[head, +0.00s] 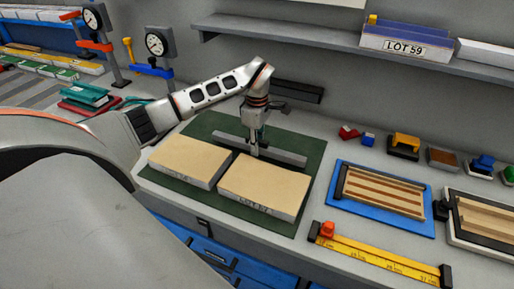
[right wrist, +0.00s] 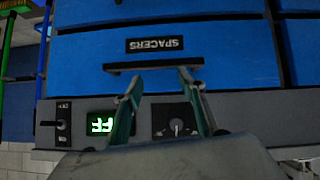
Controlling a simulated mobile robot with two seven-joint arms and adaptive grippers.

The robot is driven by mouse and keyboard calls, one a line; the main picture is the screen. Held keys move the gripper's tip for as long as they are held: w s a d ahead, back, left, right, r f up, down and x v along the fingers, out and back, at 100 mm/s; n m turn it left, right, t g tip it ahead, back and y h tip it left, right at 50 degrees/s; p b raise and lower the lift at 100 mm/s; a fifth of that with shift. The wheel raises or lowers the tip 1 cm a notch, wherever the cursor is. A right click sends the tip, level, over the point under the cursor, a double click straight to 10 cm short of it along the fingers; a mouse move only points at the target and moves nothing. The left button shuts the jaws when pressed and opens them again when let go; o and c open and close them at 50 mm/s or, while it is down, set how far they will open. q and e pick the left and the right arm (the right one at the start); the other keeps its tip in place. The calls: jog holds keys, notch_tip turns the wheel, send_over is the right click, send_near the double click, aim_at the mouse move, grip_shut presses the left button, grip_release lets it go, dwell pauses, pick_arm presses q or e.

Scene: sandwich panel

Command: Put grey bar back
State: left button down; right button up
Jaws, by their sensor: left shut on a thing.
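The grey bar (head: 285,155) is a long, slim piece behind two tan-topped panels, the left one (head: 190,160) and the right one (head: 265,186), at the green mat (head: 300,140). My left gripper (head: 254,148) comes down from above and is shut on the bar near its middle. I cannot tell whether the bar touches the mat. My right gripper (right wrist: 159,76) shows only in the right wrist view. Its fingers are apart and empty, in front of a blue drawer front (right wrist: 225,52) with an upside-down SPACERS label.
A blue tray (head: 425,227) with wooden strips and a yellow ruler (head: 380,260) lie to the right. Small coloured blocks stand behind the tray. A shelf (head: 300,42) with a LOT 59 box (head: 405,47) runs along the wall. Dial gauges (head: 158,44) stand at the back left.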

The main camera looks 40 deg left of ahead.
pick_arm(q)
jog(key=shift+w+f, duration=0.1)
jog(key=shift+f, duration=0.5)
jog(key=c, duration=2.1)
grip_release()
jog(key=shift+f, duration=0.15)
jog(key=shift+c, duration=0.2)
